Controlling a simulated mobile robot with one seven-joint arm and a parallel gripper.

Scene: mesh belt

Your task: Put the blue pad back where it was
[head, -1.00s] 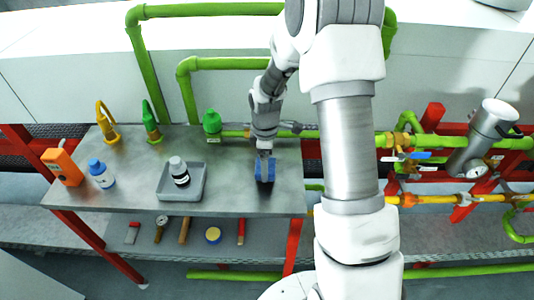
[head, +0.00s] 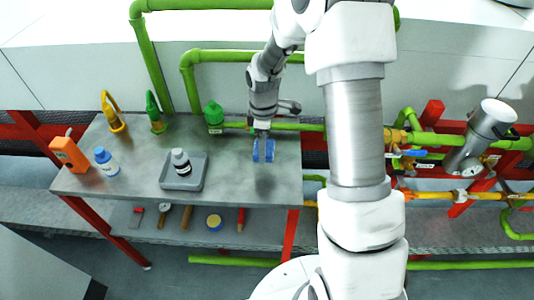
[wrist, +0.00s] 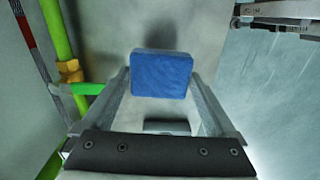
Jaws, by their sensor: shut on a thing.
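The blue pad (head: 263,150) is held in my gripper (head: 262,136) above the right part of the grey metal table (head: 225,190). A dark shadow lies on the table below it, apart from the pad. In the wrist view the blue pad (wrist: 162,74) sits between the two finger ends of my gripper (wrist: 163,85), its broad face toward the camera. My gripper is shut on it.
A grey tray (head: 184,182) with a white, black-capped bottle (head: 181,162) stands left of the pad. Green pipes (head: 225,57) run behind.

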